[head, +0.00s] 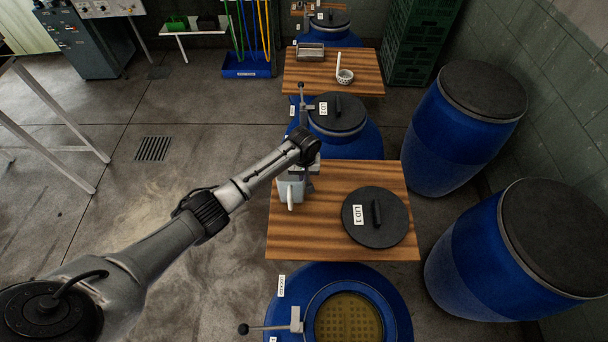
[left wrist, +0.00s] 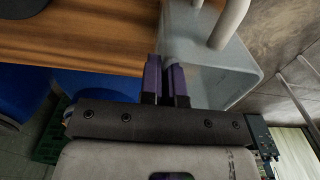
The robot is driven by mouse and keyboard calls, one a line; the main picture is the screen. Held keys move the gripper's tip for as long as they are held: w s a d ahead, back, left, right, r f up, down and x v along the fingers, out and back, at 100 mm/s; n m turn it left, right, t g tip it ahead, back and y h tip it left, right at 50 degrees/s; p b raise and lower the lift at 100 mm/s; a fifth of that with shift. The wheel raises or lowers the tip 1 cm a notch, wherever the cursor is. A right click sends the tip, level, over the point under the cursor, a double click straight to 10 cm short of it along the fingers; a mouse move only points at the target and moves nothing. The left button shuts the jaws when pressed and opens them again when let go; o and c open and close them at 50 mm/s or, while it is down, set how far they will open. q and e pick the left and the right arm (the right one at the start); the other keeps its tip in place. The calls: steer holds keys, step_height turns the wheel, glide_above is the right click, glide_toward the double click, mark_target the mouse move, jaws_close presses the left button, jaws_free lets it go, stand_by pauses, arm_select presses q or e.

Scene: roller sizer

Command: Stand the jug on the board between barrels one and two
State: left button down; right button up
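The pale grey jug (head: 290,190) is at the left edge of the near wooden board (head: 330,245), its light handle facing me. My left gripper (head: 303,168) is above its far side, partly hidden by my arm. In the left wrist view the two dark purple fingers (left wrist: 166,82) are close together with the jug's wall (left wrist: 225,75) between them. Whether the jug's base touches the board cannot be told. The open near barrel (head: 285,310) holds yellowish liquid. The barrel beyond the board (head: 368,143) wears a black lid (head: 338,112). My right gripper is not in view.
A loose black lid marked LID 1 (head: 375,217) covers the board's right half. A clamp with a rod (head: 296,322) sits on the near barrel. A farther board (head: 330,85) holds a ladle (head: 344,75) and a metal box (head: 311,52). Closed blue barrels (head: 460,130) stand right.

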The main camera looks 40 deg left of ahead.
arm_select(q)
steer(key=shift+f, duration=0.2)
steer(key=c, duration=1.8)
jaws_free()
steer(key=shift+f, duration=0.1)
steer(key=o, duration=0.5)
steer(key=shift+c, duration=0.2)
step_height(320, 180, up, 12)
steer(key=shift+r+p, duration=0.2)
steer(key=shift+p, duration=0.1)
